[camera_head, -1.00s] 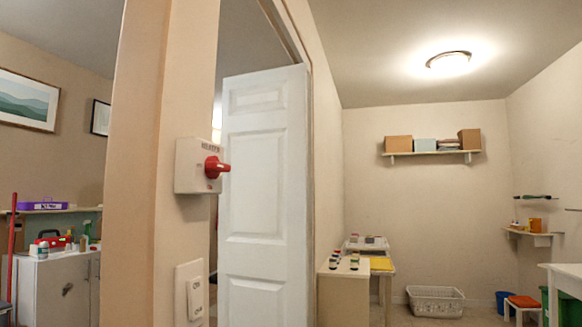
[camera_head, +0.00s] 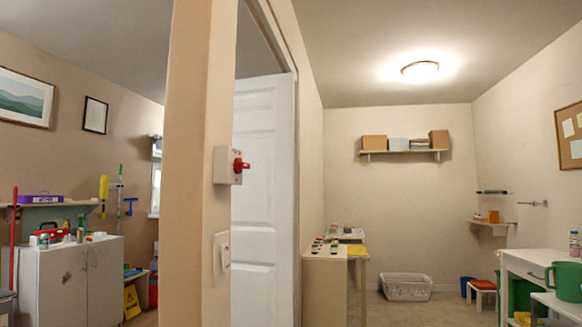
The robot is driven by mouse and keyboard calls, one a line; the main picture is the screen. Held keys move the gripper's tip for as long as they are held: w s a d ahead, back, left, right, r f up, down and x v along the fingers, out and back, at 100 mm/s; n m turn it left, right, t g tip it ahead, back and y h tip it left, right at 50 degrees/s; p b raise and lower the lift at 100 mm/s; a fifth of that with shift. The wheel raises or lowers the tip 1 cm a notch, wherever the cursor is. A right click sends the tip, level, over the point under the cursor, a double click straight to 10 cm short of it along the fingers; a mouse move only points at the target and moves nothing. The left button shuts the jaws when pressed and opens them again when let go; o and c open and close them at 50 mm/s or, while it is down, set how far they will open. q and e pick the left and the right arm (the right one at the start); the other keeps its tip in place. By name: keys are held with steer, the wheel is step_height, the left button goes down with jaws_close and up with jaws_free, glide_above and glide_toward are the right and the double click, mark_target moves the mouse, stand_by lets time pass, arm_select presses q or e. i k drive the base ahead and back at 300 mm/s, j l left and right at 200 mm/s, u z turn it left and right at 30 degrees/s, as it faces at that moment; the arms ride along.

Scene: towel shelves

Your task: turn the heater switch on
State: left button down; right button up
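The heater switch is a pale box (camera_head: 223,166) with a red rotary knob (camera_head: 238,166), mounted on the narrow end of a beige wall left of the picture's middle. The red knob's handle points to the right, roughly level. The lettering on the box is too small to read now. Neither of my grippers shows in the head view, so nothing is touching the switch.
A second wall switch (camera_head: 222,252) sits lower on the same wall end. A white panelled door (camera_head: 262,190) stands behind it. A grey cabinet (camera_head: 70,280) is at left. A white table (camera_head: 535,265) and green watering can (camera_head: 567,281) stand at right.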

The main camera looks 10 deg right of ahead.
mark_target(239, 166)
steer(key=z, duration=0.1)
steer(key=i+l+u, duration=1.05)
steer(key=l, duration=0.15)
steer(key=k+j, duration=0.05)
steer(key=k, duration=0.05)
